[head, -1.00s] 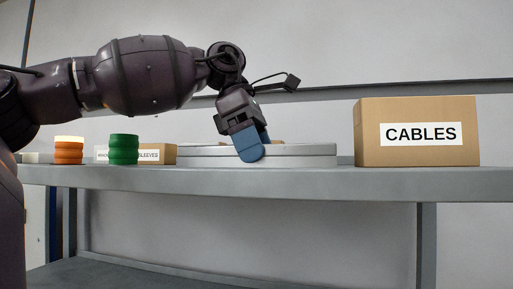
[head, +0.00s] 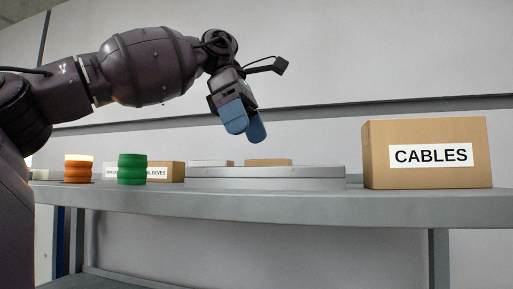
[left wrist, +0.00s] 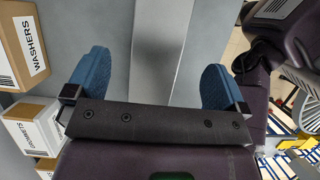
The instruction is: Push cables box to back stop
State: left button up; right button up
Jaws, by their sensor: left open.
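The brown cables box (head: 380,168), labelled CABLES, stands upright at the right of the grey shelf (head: 300,205) in the head view. I cannot make out a back stop behind the box. My right gripper is not in view.
An orange spool (head: 77,170), a green spool (head: 132,170) and a sleeves box (head: 172,172) stand to the left. The left wrist view shows a washers box (left wrist: 22,42) and another labelled box (left wrist: 35,125).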

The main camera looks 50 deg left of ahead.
aim_at(450, 152)
jog(key=k, duration=1.5)
